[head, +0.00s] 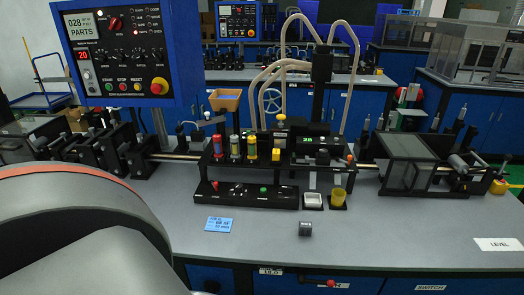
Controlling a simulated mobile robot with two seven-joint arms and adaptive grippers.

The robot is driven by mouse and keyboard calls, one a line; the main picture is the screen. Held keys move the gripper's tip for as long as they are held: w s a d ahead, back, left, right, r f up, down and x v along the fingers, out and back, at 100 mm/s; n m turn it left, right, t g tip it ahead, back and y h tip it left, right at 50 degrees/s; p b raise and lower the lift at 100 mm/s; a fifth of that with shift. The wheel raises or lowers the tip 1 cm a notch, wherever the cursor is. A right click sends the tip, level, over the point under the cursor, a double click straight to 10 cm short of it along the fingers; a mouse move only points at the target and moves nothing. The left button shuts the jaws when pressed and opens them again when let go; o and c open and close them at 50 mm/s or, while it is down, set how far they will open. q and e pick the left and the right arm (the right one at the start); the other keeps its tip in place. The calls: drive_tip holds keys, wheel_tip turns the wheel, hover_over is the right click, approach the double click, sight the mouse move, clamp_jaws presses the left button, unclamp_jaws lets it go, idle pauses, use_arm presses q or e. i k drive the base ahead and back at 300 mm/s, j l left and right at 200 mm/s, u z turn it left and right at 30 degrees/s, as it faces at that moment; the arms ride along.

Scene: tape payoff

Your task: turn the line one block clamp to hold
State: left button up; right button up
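A line of machine units runs along the grey bench (270,235). Its middle holds a black rack (245,195) with red, yellow-banded and yellow cylinders and small buttons on its front. Right of these is a black unit with a small green display (309,141) and a grey block on top of its body (322,157). Black block-like units (125,150) stand on the rail at the left. I cannot tell which part is the line one block clamp, nor its setting. Neither gripper is in view; a large grey rounded link of mine covers the lower left.
A blue control panel (125,50) with a red knob hangs at upper left. A framed clear box (405,160) stands at right.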

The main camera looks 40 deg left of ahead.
sight(287, 190)
drive_tip(key=k+j+u, duration=0.1)
drive_tip(key=u, duration=0.85)
drive_tip(key=l+u, duration=0.15)
drive_tip(key=u, duration=0.45)
drive_tip(key=j+z, duration=0.3)
drive_tip(key=k+j+z, duration=0.15)
drive_tip(key=z, duration=0.2)
drive_tip(key=j, duration=0.1)
